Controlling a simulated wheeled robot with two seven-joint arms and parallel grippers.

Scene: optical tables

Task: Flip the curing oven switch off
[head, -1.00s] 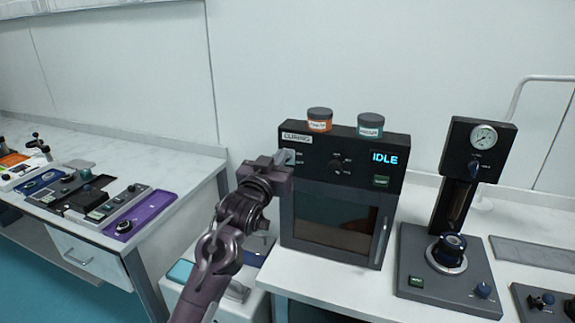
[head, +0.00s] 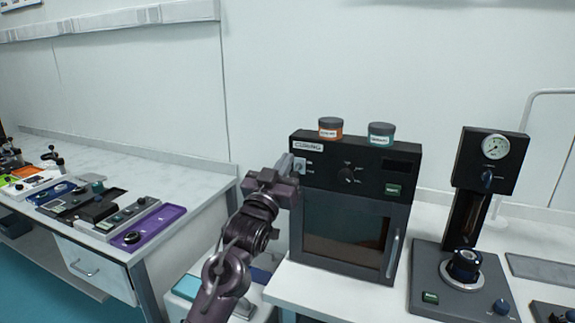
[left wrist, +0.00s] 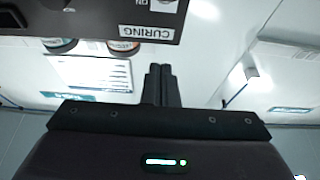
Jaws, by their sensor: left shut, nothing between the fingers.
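The curing oven (head: 345,235) is a black box with a dark window, standing on the white table. Its control panel bears the label CURING, a dial (head: 346,174) and a small display (head: 401,165) that is dark. The switch (head: 300,165) sits on a light plate at the panel's left end, just below the label. My left gripper (head: 285,163) is shut and empty, with its fingertips just left of the switch plate; I cannot tell whether they touch it. In the left wrist view, the shut fingers (left wrist: 160,75) are apart from the oven's label (left wrist: 148,31), which appears upside down.
An orange-labelled jar (head: 330,128) and a teal-labelled jar (head: 381,134) stand on top of the oven. A press with a gauge (head: 495,147) stands to the right. A side table (head: 165,175) with several devices and a purple tray (head: 155,225) is at the left.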

